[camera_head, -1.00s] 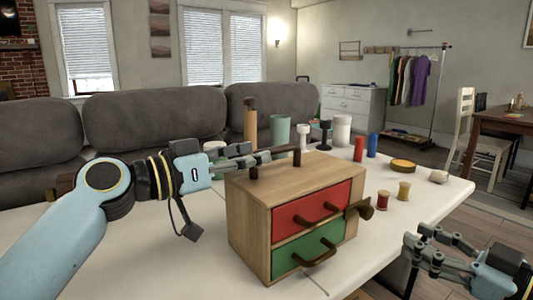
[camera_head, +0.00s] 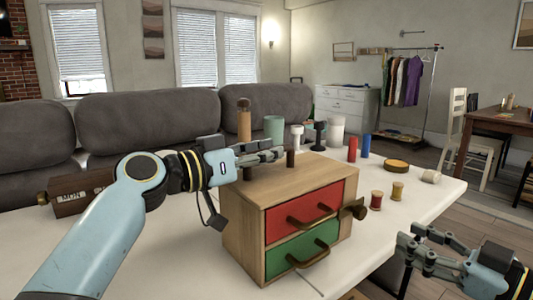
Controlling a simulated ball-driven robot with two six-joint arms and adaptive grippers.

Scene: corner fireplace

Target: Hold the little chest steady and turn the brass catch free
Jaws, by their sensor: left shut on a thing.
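The little chest (camera_head: 247,224) is a wooden box on the white table, with a red drawer (camera_head: 335,197) above a green drawer (camera_head: 284,258). Each drawer has a brown bar handle. The brass catch (camera_head: 354,209) sticks out at the chest's right front edge, beside the red drawer. My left gripper (camera_head: 266,156) is over the chest top, shut on its top handle (camera_head: 290,158); the fingers hide most of the handle, and two dark posts show. My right gripper (camera_head: 412,238) looks open and empty, right of the chest and apart from the catch.
Two spools (camera_head: 376,200) stand right of the chest, with a round yellow-topped tin (camera_head: 395,165) behind them. Red and blue cylinders (camera_head: 352,149), cups and a wooden bottle (camera_head: 244,124) stand along the back. A brown box (camera_head: 75,196) lies at left. The table between catch and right gripper is clear.

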